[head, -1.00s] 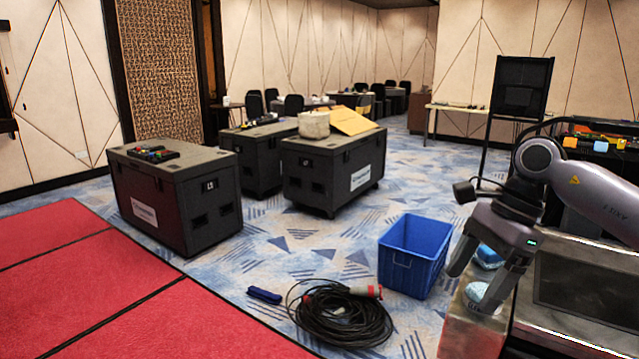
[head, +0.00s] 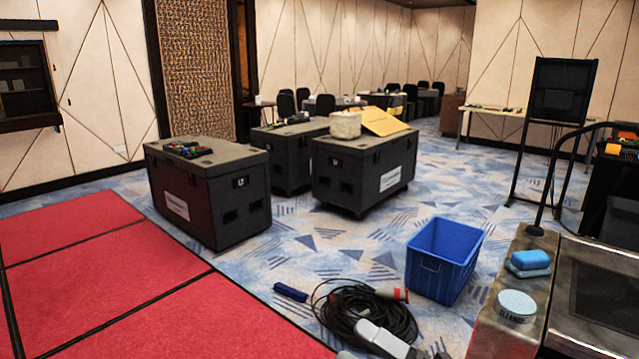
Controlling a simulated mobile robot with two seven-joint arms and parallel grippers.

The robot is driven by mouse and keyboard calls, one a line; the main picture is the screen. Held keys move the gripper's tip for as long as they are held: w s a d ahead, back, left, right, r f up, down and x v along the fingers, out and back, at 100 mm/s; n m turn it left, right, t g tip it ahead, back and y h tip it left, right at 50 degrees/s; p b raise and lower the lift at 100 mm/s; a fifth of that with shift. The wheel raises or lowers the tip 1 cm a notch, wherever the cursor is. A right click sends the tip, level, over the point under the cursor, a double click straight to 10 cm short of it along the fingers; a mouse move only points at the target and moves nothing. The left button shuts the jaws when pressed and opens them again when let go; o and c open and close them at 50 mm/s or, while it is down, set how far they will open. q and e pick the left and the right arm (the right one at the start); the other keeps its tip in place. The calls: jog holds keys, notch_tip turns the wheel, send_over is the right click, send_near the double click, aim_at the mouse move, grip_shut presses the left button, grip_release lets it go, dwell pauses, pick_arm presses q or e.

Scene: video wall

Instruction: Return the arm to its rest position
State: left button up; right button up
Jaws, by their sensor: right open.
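My right gripper (head: 355,340) shows only in part at the bottom edge of the head view. Its pale grey fingers are apart, with nothing seen between them. It appears in front of the coiled black cable (head: 375,308) in the picture and hides part of it. The rest of my right arm is out of the frame. A round pale-blue labelled item (head: 516,305) sits on the counter at the right, clear of the gripper. My left gripper does not show.
The counter (head: 497,325) holds blue sponge-like blocks (head: 530,260) and a dark panel. A blue crate (head: 443,260) stands on the carpet left of it. Black cases (head: 210,195) stand further back. Red mats (head: 70,235) lie at left.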

jog(key=s+d+f+m+h, duration=0.4)
jog(key=s+f+m+h, duration=0.1)
jog(key=f+m, duration=0.4)
jog(key=s+d+f+m+h, duration=0.5)
jog(key=f+m+h, duration=0.1)
jog(key=f+m, duration=0.3)
jog(key=s+d+f+m+h, duration=0.5)
jog(key=s+f+m, duration=0.1)
jog(key=f+m, duration=0.2)
jog(key=shift+f+m+g, duration=0.3)
jog(key=shift+f+m, duration=0.1)
jog(key=shift+m, duration=0.4)
jog(key=shift+s, duration=0.1)
